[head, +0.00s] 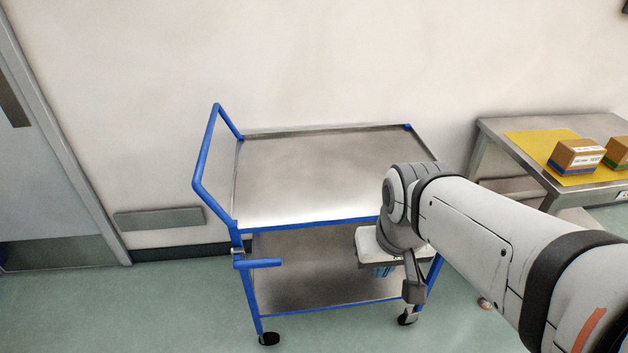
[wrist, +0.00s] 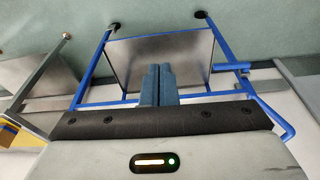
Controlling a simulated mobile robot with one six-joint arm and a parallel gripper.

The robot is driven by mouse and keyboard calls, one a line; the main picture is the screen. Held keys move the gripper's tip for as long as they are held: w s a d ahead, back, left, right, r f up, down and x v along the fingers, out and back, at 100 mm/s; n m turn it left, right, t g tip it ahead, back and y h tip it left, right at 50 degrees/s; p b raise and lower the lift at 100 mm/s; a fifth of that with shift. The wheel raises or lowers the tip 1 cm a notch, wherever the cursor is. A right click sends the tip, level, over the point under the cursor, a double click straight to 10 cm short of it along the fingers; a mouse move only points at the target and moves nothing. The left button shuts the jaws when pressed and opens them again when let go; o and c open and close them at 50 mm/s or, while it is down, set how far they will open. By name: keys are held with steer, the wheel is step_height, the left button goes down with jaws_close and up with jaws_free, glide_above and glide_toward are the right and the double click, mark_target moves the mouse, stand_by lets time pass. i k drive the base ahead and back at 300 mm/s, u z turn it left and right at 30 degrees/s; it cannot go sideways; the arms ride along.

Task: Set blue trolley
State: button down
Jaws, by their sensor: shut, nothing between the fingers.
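The blue trolley (head: 318,222) stands against the wall, with a blue tube frame, two grey metal shelves and dark castors. Both shelves look empty where they show. Its push handle (head: 203,150) rises at the left end, and a short blue bar (head: 262,263) sticks out low on that end. My gripper (head: 382,270) is in front of the trolley's right part, with its fingers shut and empty. My arm hides the right front corner. In the wrist view, the trolley frame (wrist: 222,50) appears upside down beyond my shut fingers (wrist: 158,86); I cannot tell whether they touch it.
A steel table (head: 505,143) stands to the right with a yellow mat (head: 535,143) and two cardboard boxes, one with a blue stripe (head: 575,157), one with green (head: 617,152). A door (head: 40,190) is at the left. Green floor left of the trolley is clear.

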mark_target(304, 198)
steer(key=k, duration=1.05)
steer(key=u, duration=0.7)
steer(key=i, duration=1.85)
steer(key=z, duration=0.55)
steer(key=k, duration=0.65)
steer(key=z, duration=0.15)
steer(key=i, duration=0.65)
steer(key=u, duration=0.1)
